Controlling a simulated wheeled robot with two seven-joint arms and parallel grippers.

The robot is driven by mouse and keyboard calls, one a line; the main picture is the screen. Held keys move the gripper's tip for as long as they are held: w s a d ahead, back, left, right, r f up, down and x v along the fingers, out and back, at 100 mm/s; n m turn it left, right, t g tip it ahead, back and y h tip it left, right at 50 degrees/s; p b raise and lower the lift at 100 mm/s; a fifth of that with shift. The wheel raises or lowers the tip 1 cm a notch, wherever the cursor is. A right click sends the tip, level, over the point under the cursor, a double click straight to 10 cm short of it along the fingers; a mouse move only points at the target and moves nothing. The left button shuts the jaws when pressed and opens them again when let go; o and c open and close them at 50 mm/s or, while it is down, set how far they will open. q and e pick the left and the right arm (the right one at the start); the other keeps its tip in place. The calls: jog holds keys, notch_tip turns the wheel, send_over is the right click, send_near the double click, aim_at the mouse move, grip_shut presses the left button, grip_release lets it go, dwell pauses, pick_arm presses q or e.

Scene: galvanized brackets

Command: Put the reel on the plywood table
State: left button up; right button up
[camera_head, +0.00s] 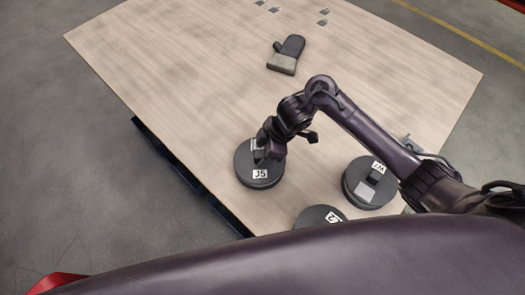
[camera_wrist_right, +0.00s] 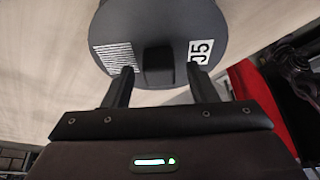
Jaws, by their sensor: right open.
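A dark round reel (camera_head: 246,178) marked J5 rests on the plywood table (camera_head: 200,80) near its left front edge. It also shows in the right wrist view (camera_wrist_right: 120,25), with a black raised block (camera_wrist_right: 158,65) at its middle and a white printed label. My right gripper (camera_head: 264,152) is right over this reel in the head view. In the right wrist view its two fingers (camera_wrist_right: 159,85) are open, one to each side of the block, with gaps showing. I cannot tell how far down the fingers reach. My left gripper is not in view.
Two more dark round items lie at the table's near side: one (camera_head: 357,191) to the right and one (camera_head: 310,217) partly hidden by my body. The table's middle is clear.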

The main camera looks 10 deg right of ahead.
jog(key=p+v, duration=0.2)
jog(key=v, duration=0.9)
jog(key=shift+r, duration=0.25)
jog(key=shift+s, duration=0.15)
